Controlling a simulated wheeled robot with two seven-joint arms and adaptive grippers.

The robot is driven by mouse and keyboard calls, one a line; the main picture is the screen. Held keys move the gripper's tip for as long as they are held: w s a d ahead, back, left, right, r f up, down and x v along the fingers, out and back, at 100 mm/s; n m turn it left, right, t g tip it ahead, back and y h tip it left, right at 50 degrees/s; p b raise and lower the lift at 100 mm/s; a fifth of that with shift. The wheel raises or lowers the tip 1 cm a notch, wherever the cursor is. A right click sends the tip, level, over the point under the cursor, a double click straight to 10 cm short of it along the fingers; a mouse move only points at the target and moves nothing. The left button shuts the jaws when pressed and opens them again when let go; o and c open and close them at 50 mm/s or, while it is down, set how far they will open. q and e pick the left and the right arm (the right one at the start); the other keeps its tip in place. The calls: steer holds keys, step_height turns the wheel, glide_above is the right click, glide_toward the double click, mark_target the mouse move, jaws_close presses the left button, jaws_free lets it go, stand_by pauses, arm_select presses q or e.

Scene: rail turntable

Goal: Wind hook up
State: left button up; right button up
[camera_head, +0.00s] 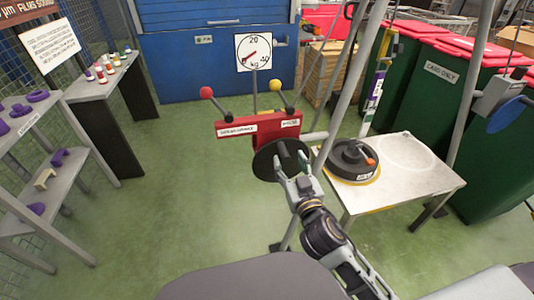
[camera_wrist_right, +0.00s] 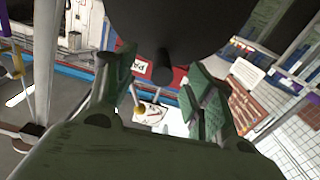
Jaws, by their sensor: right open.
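A black hand wheel (camera_head: 266,164) sits in front of a red box (camera_head: 258,130) with two levers, one red-knobbed and one yellow-knobbed. My right gripper (camera_head: 295,178) is at the wheel's right side, with its fingers apart. In the right wrist view, the dark wheel (camera_wrist_right: 205,22) fills the top, and a dark peg (camera_wrist_right: 162,68) stands between the open fingers, with visible gaps beside it. A narrow hanging piece (camera_head: 378,88) comes down above a black round weight (camera_head: 345,168). I cannot clearly make out the hook. My left gripper is out of view.
The weight rests on a pale table (camera_head: 425,185). Grey sloping poles (camera_head: 350,85) stand close behind my right gripper. A dial (camera_head: 253,52) hangs at the back. Green bins (camera_head: 430,90) are at right, shelves (camera_head: 60,185) at left. The green floor between is clear.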

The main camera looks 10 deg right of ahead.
steer(key=shift+s, duration=2)
arm_select(q)
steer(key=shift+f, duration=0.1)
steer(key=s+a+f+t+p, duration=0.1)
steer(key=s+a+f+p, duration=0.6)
steer(key=p, duration=0.5)
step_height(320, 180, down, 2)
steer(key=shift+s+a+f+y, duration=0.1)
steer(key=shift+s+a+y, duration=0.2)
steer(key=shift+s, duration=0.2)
arm_select(e)
steer(key=m, duration=1.2)
steer(key=s+m, duration=0.1)
steer(key=m, duration=1)
steer(key=s+m, duration=0.1)
steer(key=m, duration=1.1)
steer(key=shift+a+r+m, duration=0.1)
steer(key=shift+a+m, duration=0.05)
steer(key=shift+m, duration=0.15)
